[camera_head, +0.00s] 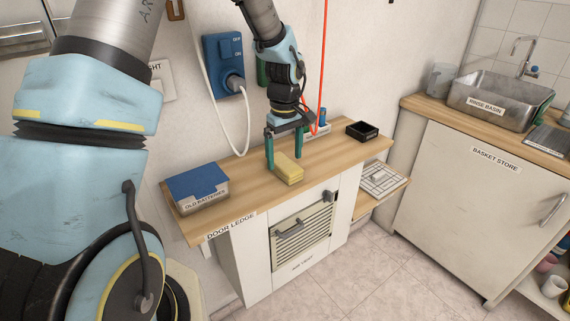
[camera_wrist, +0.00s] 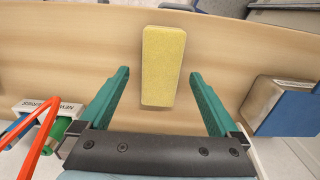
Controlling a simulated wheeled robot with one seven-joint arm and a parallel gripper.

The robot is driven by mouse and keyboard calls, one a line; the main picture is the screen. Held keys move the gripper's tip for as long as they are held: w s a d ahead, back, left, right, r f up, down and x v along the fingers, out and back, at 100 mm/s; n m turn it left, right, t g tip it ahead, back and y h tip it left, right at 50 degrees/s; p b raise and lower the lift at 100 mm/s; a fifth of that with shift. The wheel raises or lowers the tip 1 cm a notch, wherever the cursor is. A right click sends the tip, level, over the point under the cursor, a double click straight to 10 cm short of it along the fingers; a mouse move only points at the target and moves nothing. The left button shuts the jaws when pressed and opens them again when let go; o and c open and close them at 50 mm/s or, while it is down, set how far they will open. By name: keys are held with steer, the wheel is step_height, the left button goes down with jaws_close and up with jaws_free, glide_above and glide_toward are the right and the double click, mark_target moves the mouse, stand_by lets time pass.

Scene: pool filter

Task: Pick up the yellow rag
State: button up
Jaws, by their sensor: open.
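The yellow rag (camera_head: 288,167) is a folded, block-like yellow piece lying on the wooden door ledge (camera_head: 240,187), near its front edge. In the wrist view the rag (camera_wrist: 162,65) lies beyond and between the two fingertips, with bare wood on both sides. My gripper (camera_head: 284,160) is over the ledge with its green fingers pointing down, apart and empty. In the wrist view my gripper (camera_wrist: 159,74) has its fingers spread wider than the rag, and neither touches it.
A blue-topped box labelled old batteries (camera_head: 198,188) stands left on the ledge. A black tray (camera_head: 362,131) is at its right end. A rinse basin (camera_head: 497,97) is at the far right.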

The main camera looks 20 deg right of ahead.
mark_target(285, 163)
steer(key=shift+f+p, duration=0.3)
steer(key=shift+f, duration=1.1)
steer(key=shift+c, duration=0.2)
steer(key=c, duration=1.4)
step_height(285, 163, up, 10)
steer(key=b, duration=0.3)
steer(key=o, duration=0.8)
steer(key=c, duration=0.6)
steer(key=shift+c, duration=0.2)
